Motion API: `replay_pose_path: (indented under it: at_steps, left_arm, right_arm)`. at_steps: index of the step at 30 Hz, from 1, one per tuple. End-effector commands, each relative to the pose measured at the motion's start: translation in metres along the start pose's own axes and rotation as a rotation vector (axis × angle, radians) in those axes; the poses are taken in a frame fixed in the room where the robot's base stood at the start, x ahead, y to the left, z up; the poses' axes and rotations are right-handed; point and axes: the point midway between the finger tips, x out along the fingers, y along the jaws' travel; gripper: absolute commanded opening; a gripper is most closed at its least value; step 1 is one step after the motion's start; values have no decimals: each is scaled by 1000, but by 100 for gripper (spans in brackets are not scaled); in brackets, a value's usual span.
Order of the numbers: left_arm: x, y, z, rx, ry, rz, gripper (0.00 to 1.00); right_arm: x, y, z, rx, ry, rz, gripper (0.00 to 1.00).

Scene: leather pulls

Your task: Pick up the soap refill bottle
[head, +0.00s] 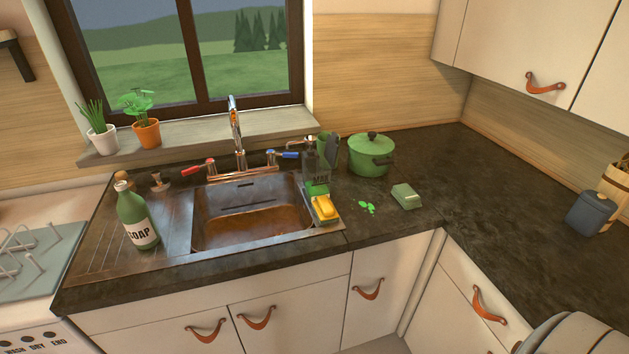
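Neither of my grippers is in the head view.
A green pot (370,155), green block (406,196) and blue canister (589,212) are farther right. The right counter is largely clear.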

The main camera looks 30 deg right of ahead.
Motion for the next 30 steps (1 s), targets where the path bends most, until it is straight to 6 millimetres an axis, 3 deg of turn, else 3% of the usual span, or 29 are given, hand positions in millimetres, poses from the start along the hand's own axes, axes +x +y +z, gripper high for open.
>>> replay_pose_path:
  at_steps: [3,4,24,30]
  left_arm:
    - [0,0,0,0,0,0,0]
    - [0,0,0,0,0,0,10]
    - [0,0,0,0,0,0,88]
    - [0,0,0,0,0,0,89]
  right_arm:
    - [0,0,0,0,0,0,0]
    - [0,0,0,0,0,0,0]
    - [0,1,0,0,0,1,0]
    - [0,1,0,0,0,1,0]
